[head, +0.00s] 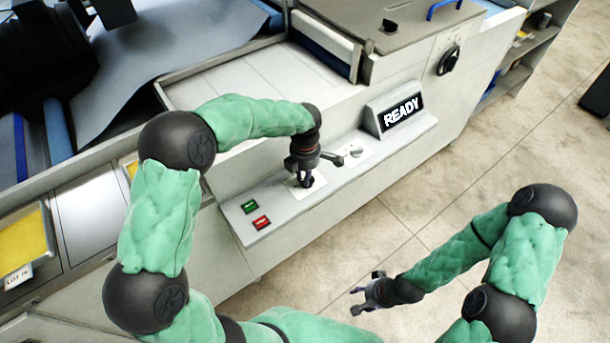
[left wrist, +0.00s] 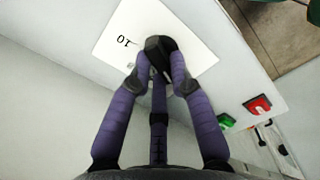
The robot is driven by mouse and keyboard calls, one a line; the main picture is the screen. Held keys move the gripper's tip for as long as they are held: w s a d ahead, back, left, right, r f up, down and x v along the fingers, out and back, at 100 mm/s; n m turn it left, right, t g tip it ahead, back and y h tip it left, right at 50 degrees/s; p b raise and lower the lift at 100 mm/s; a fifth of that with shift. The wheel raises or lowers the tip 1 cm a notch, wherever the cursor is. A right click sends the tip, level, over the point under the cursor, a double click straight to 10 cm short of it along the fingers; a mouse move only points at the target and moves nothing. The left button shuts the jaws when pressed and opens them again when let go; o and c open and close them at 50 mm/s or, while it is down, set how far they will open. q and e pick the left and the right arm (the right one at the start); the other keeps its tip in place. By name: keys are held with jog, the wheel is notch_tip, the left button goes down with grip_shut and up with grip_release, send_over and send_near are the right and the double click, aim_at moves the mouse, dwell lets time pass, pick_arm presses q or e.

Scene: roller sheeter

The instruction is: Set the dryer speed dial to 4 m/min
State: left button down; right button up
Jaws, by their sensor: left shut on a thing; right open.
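My left gripper (head: 304,181) points down at the sloped control panel and is shut on a black dial. The dial (left wrist: 158,44) shows between the fingertips in the left wrist view. It sits on a white scale plate (left wrist: 112,40), which also shows in the head view (head: 318,187). A "10" is readable on the plate, upside down in the left wrist view. The fingers hide other marks, and I cannot tell the dial's setting. In the head view the gripper hides most of the dial. My right gripper (head: 366,294) is open and empty, low over the floor.
A green button (head: 250,207) and a red button (head: 261,222) are left of the held dial. A small knob (head: 355,151) is to its right. A display (head: 402,111) reads READY.

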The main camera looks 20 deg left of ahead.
pick_arm(q)
jog(key=c, duration=1.1)
grip_release()
jog(key=shift+r, duration=0.1)
notch_tip(320, 180, up, 12)
jog(key=shift+f, duration=0.1)
